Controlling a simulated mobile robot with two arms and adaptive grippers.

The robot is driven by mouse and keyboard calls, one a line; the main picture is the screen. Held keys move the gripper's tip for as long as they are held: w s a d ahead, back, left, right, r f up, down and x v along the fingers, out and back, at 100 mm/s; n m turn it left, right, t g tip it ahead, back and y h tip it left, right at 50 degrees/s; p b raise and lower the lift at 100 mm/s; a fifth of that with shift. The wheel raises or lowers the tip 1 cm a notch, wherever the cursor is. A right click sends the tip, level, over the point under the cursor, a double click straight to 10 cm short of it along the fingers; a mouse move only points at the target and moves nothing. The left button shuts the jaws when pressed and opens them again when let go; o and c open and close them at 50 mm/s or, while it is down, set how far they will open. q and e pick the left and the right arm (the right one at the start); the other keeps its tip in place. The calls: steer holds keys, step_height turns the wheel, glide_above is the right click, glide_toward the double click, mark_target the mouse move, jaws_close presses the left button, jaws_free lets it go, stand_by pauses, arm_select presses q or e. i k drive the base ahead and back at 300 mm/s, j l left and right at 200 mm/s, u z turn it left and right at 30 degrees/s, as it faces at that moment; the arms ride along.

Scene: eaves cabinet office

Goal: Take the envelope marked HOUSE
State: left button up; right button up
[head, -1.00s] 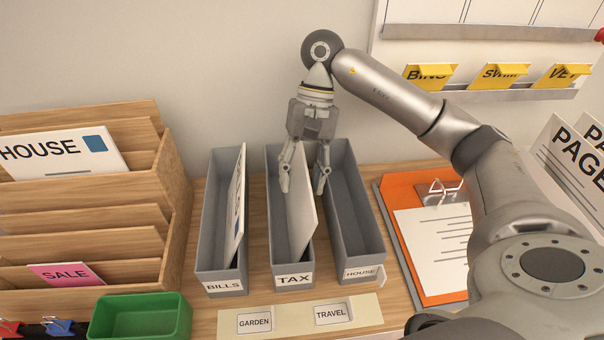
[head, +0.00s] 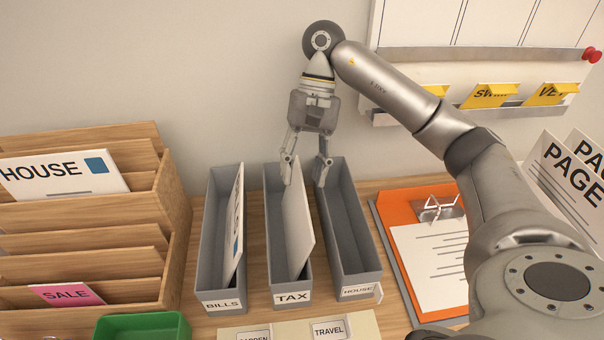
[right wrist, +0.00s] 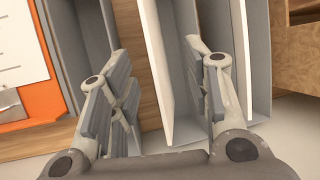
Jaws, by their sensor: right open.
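The envelope marked HOUSE (head: 60,172) is white with a blue patch and stands in the upper slot of the wooden sorter (head: 172,215) at the left. My right gripper (head: 305,178) is open, pointing down over the back of the TAX and HOUSE boxes, well right of that envelope. One finger is by the white card (head: 297,228) in the TAX box (head: 292,299); the other is over the HOUSE box (head: 357,292). In the right wrist view, the white card (right wrist: 158,70) stands between the open fingers. Contact cannot be told. My left gripper is not in view.
The grey BILLS box (head: 222,306) holds a leaning envelope (head: 236,225). A pink SALE card (head: 66,294) sits low in the sorter. A green tray (head: 142,328) and label strip are in front. An orange clipboard (head: 400,210) lies to the right. The wall is close behind.

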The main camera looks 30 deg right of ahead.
mark_target(89, 172)
steer(key=k+j, duration=0.5)
steer(key=k, duration=0.15)
steer(key=k+j, duration=0.5)
steer(key=k, duration=0.2)
